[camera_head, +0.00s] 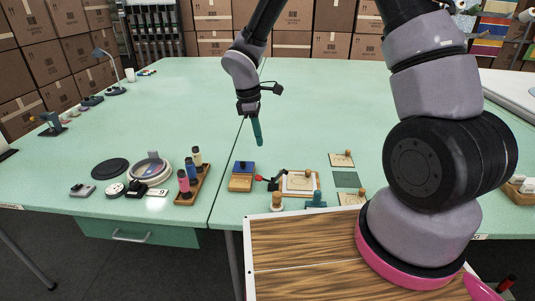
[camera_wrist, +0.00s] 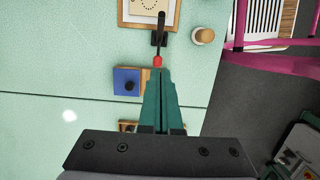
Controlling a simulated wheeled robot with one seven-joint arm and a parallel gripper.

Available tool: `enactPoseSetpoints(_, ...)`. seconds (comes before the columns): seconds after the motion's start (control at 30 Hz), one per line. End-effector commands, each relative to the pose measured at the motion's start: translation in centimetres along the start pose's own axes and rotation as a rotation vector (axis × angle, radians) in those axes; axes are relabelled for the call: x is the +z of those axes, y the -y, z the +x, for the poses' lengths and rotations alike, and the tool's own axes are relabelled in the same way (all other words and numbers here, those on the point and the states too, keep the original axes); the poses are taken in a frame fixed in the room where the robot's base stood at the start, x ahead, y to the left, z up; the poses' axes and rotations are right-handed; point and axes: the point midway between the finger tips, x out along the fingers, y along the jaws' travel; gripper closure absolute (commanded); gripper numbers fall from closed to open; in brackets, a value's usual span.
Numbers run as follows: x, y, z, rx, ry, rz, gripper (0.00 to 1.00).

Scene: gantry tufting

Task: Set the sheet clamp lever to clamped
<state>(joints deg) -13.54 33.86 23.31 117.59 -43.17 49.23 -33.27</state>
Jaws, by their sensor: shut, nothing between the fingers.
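The sheet clamp lever is black with a red knob (camera_head: 259,178) and stands at the left edge of a wood-framed sheet (camera_head: 300,182). In the head view its knob points left, away from the frame. In the wrist view the black lever (camera_wrist: 161,29) runs from the frame edge to the red knob (camera_wrist: 157,61), just beyond my fingertips in the picture. My gripper (camera_head: 258,140) has teal fingers, shut and empty, pointing down. It hangs above the table, behind and apart from the lever. The fingers (camera_wrist: 163,72) also show in the wrist view.
A blue-topped wooden block (camera_head: 242,170) stands left of the lever. A wooden peg (camera_head: 277,201) and a teal piece (camera_head: 316,199) stand in front of the frame. A rack of bottles (camera_head: 192,185) is farther left.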

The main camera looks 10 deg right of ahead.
Motion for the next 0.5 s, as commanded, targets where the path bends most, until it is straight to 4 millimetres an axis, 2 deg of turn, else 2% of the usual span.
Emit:
enactPoseSetpoints(0.47,0.1,0.1,9.5,-0.004,0.002,-0.001,1.0)
enactPoseSetpoints(0.5,0.6,0.1,9.9,-0.003,0.003,0.002,1.0)
